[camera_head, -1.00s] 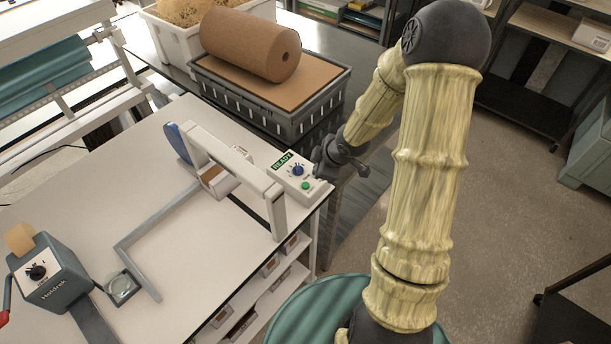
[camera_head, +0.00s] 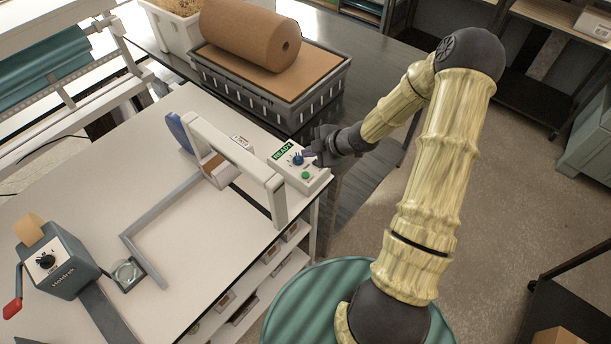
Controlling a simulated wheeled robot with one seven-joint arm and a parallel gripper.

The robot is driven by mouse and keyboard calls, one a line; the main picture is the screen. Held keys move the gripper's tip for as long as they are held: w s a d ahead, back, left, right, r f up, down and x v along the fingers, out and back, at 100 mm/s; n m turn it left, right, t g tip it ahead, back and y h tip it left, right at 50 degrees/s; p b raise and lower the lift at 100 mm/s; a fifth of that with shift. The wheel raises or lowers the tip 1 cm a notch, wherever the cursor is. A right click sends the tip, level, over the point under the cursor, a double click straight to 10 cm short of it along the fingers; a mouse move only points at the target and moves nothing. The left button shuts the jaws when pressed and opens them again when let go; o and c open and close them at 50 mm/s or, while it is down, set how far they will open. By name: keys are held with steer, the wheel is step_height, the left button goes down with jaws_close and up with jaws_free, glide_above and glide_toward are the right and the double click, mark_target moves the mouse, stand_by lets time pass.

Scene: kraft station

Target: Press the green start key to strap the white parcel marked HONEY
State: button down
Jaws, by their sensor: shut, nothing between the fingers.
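The control box (camera_head: 309,184) sits at the right end of the strapping machine (camera_head: 240,160), near the table's corner. Its display (camera_head: 283,150) reads READY. A blue knob (camera_head: 297,159) and the green start key (camera_head: 306,175) are on its top face. My gripper (camera_head: 314,155) is shut and empty, right beside the knob, above and behind the green key. I cannot tell whether it touches the box.
A brown paper roll (camera_head: 250,35) lies on a grey crate (camera_head: 270,95) behind the box. A tape dispenser (camera_head: 55,262) with a red handle stands at the lower left. A grey angled guide (camera_head: 150,240) lies on the white table (camera_head: 200,265). Floor is open at the right.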

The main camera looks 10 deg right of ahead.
mark_target(309, 176)
steer(key=shift+f+b, duration=3)
steer(key=shift+f, duration=0.7)
steer(key=shift+f, duration=0.15)
steer(key=shift+f+b, duration=0.3)
steer(key=shift+f+b, duration=0.4)
steer(key=shift+f, duration=0.05)
steer(key=shift+r, duration=0.15)
steer(key=shift+r+p, duration=0.8)
steer(key=shift+p, duration=0.1)
step_height(309, 176, up, 5)
steer(key=p, duration=0.4)
steer(key=shift+p, duration=0.35)
